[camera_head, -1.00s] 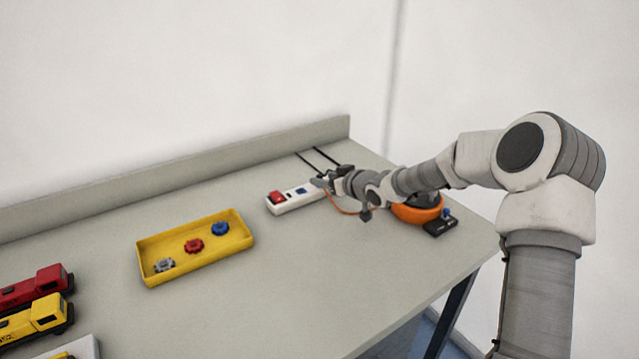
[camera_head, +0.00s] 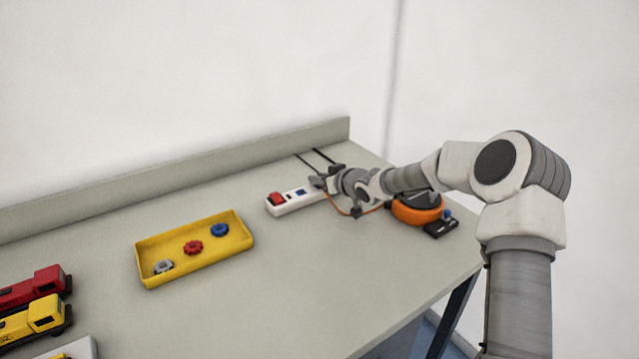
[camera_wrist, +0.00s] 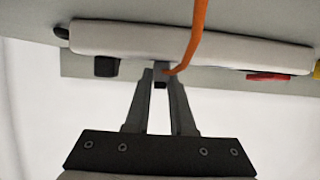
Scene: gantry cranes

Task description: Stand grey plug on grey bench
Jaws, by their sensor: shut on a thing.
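My gripper (camera_head: 318,181) is at the right end of a white power strip (camera_head: 316,195) on the grey bench (camera_head: 300,270). An orange cable (camera_wrist: 197,35) runs from the plug, past the white strip (camera_wrist: 230,46). In the head view the plug is hidden by my gripper. I cannot tell whether the plug is in the strip or just clear of it.
The strip carries a red piece (camera_head: 278,198) and a blue piece (camera_head: 301,191). An orange round device (camera_head: 418,214) and a black box (camera_head: 440,230) stand right. A yellow tray (camera_head: 205,262) holds gears. Toy trucks (camera_head: 35,318) stand front left. The bench's front middle is clear.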

